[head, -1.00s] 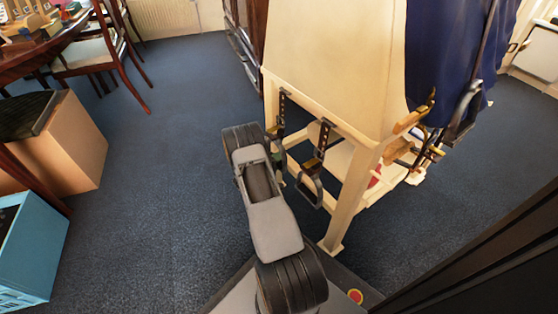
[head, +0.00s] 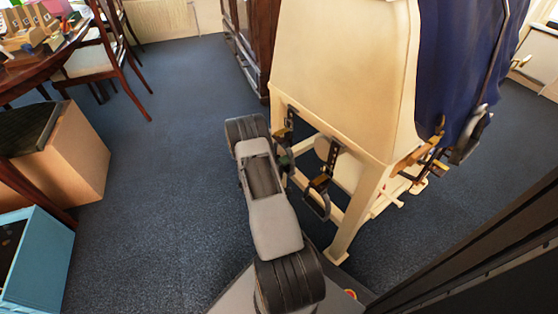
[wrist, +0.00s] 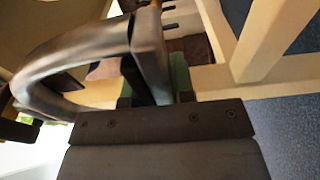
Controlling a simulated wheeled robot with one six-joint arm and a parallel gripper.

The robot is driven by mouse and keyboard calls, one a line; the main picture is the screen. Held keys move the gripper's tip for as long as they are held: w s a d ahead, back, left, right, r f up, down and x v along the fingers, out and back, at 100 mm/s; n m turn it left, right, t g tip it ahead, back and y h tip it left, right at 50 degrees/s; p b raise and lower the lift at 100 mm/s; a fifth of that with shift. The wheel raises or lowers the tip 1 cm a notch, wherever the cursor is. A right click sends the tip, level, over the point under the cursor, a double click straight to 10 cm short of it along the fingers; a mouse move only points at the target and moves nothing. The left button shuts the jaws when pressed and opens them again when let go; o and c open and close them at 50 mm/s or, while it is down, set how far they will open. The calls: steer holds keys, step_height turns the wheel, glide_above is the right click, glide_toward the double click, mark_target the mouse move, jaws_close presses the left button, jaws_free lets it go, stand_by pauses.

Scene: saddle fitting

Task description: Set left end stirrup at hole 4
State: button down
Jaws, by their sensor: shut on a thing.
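The left end stirrup (head: 283,163) hangs by a dark strap (head: 289,124) with a brass buckle at the left end of the cream stand. In the head view my arm partly covers it. In the wrist view the curved grey metal of a stirrup (wrist: 75,52) fills the upper left. Its bar runs down between the green pads of my gripper (wrist: 155,88), which is shut on it. A second stirrup (head: 317,206) hangs to the right on a strap with its own brass buckle (head: 320,182). I cannot read which hole either buckle is at.
The cream stand (head: 345,75) has legs and rails close around the stirrups. A blue cloth (head: 455,65) and more hanging tack are at its right end. A cardboard box (head: 65,155) and a light blue box (head: 40,260) stand at the left. The carpet between is clear.

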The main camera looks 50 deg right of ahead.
step_height(320, 180, up, 2)
steer(key=shift+r, duration=0.25)
steer(key=c, duration=1)
jaws_free()
steer(key=shift+o, duration=0.2)
steer(key=w+a+p, duration=0.1)
steer(key=a+p, duration=0.2)
steer(key=a, duration=1)
steer(key=shift+w+a, duration=0.25)
steer(key=shift+a, duration=0.1)
